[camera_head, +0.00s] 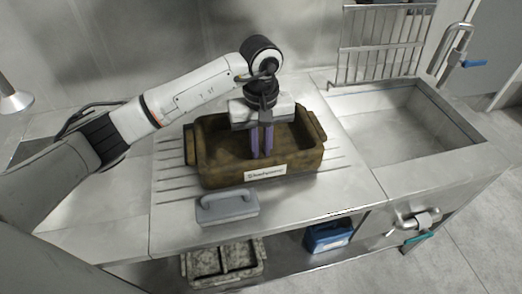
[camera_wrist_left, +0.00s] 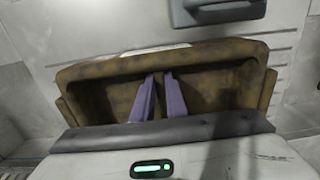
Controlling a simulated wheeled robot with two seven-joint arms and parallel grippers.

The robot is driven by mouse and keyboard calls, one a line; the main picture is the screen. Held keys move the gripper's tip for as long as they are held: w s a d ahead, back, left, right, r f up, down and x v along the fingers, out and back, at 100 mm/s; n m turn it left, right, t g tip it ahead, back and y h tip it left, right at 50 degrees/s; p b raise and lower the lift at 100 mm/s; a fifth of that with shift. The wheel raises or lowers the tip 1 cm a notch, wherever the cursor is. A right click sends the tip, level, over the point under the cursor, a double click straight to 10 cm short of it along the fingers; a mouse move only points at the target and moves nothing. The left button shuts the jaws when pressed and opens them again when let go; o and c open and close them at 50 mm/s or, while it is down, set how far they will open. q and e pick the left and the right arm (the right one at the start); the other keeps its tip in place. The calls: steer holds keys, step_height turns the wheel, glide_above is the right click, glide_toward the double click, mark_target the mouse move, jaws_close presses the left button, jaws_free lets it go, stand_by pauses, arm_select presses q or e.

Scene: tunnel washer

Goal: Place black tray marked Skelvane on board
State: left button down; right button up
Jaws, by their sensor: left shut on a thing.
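The tray (camera_head: 215,171), brown and mottled rather than plain black, has a white label on its front wall that is too small to read surely. It stands upright on the grooved metal board (camera_head: 168,190). My left gripper (camera_head: 261,156) points down into the tray, its purple fingers close together. It is shut on the tray, but the gripped part is hard to see. In the left wrist view the fingers (camera_wrist_left: 159,76) reach into the tray (camera_wrist_left: 225,62), near its labelled wall. My right gripper is not in view.
A grey handled block (camera_head: 228,208) lies in front of the tray. A sink (camera_head: 400,125) and an upright wire rack (camera_head: 385,45) are to the right. A speckled tray (camera_head: 225,262) and a blue container (camera_head: 328,236) sit on the lower shelf.

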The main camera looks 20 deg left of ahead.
arm_select(q)
steer(key=shift+f, duration=0.6)
steer(key=shift+f, duration=0.15)
steer(key=c, duration=1.8)
jaws_free()
steer(key=shift+o, duration=0.2)
step_height(320, 180, up, 12)
steer(key=b, duration=0.1)
steer(key=shift+r, duration=0.2)
